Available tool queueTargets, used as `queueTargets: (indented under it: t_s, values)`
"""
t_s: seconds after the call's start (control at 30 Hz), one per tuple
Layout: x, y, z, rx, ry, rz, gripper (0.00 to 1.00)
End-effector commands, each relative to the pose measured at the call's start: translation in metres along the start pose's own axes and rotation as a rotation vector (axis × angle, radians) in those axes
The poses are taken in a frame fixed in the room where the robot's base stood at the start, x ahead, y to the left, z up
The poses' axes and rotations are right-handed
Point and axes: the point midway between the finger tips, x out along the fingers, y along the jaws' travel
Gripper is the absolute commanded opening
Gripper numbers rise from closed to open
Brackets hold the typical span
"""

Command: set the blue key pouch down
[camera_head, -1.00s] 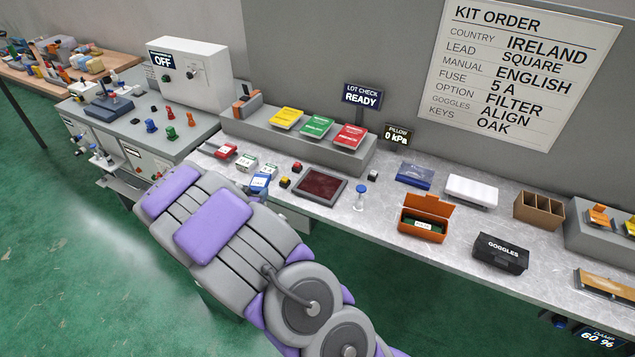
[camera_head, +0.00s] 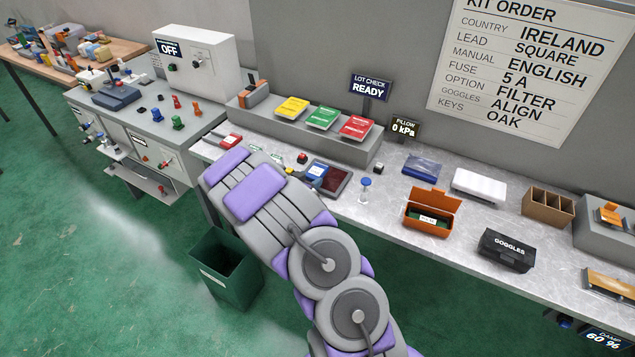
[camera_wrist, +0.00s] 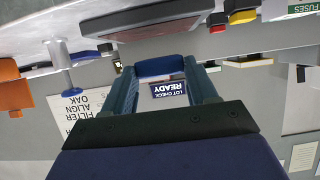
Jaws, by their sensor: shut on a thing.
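The blue key pouch (camera_head: 317,171), with a white label, shows just past the end of my arm, over the left part of a dark red pad (camera_head: 336,181). In the wrist view, which is upside down, the blue pouch (camera_wrist: 160,67) sits between the fingertips of my gripper (camera_wrist: 165,78). My gripper is shut on it. In the head view my own arm hides the fingers.
A small blue-topped post (camera_head: 365,187) stands right of the pad. An orange open box (camera_head: 432,210) and a black goggles case (camera_head: 506,250) are farther right. A raised shelf (camera_head: 375,146) with coloured booklets is behind. A green bin (camera_head: 228,275) stands on the floor below.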

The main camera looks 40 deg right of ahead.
Motion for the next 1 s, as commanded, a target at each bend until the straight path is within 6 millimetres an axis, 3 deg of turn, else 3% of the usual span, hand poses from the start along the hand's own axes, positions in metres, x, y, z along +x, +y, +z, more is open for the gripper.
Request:
queueTargets:
  t_s: [0.2,0.43,0.8,1.0]
  values:
    - [0.032,0.007,-0.012,0.001,0.006,0.003,0.22]
    - [0.043,0.008,-0.015,-0.002,0.006,-0.001,0.22]
    - [0.060,0.010,0.017,-0.004,0.002,0.000,0.22]
    - [0.059,0.009,0.016,-0.002,0.003,0.000,0.22]
